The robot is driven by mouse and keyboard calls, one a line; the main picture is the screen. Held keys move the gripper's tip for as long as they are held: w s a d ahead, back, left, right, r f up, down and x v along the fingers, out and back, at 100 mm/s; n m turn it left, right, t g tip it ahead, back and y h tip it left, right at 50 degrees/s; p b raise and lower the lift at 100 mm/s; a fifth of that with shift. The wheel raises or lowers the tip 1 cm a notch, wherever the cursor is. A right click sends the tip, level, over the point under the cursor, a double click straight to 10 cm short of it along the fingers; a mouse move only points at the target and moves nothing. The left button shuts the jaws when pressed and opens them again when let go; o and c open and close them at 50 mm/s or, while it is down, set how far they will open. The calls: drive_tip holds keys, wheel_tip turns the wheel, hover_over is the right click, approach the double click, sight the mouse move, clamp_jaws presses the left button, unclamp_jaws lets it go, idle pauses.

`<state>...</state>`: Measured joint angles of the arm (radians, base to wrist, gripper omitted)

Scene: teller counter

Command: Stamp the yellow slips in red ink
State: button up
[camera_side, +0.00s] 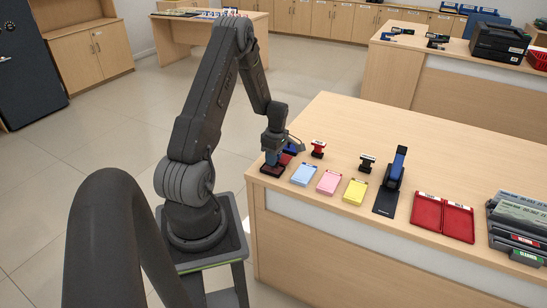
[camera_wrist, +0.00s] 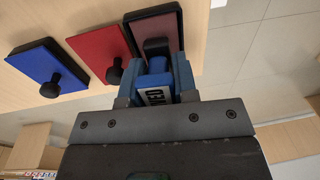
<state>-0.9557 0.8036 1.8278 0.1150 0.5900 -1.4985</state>
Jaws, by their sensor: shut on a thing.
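My gripper (camera_side: 272,150) is shut on a blue stamp (camera_wrist: 158,88) with a white label, whose lettering is only partly readable. The stamp is over a dark-framed, dull red ink pad (camera_wrist: 168,24) at the counter's near left corner; I cannot tell whether it touches the pad. A red flat piece with a black knob (camera_wrist: 97,46) and a blue flat piece with a black knob (camera_wrist: 42,62) lie beside that pad. The yellow slips (camera_side: 355,191) lie in a small stack at the front of the counter, right of my gripper.
Blue slips (camera_side: 304,174) and pink slips (camera_side: 328,182) lie left of the yellow ones. A red stamp (camera_side: 318,149) and a black stamp (camera_side: 366,163) stand behind. A blue-and-black upright device (camera_side: 394,172), an open red case (camera_side: 426,213) and stacked trays (camera_side: 515,232) are farther right.

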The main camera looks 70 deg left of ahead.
drive_tip(key=shift+f, duration=0.65)
idle(1.3)
drive_tip(key=shift+r, duration=0.15)
drive_tip(key=shift+r, duration=2.95)
drive_tip(key=shift+d, duration=0.1)
drive_tip(key=w+d+r+m, duration=0.1)
drive_tip(key=w+d+m, duration=0.2)
drive_tip(key=d+m, duration=0.6)
drive_tip(key=w+d+r+m+t+y, duration=0.1)
drive_tip(key=w+d+m, duration=0.3)
drive_tip(key=d+m, duration=0.5)
drive_tip(key=w+d+r+m, duration=0.2)
drive_tip(key=w+d+m, duration=0.2)
drive_tip(key=d+m, duration=0.5)
drive_tip(key=d, duration=0.4)
drive_tip(key=shift+d+t, duration=0.25)
drive_tip(key=shift+t, duration=0.15)
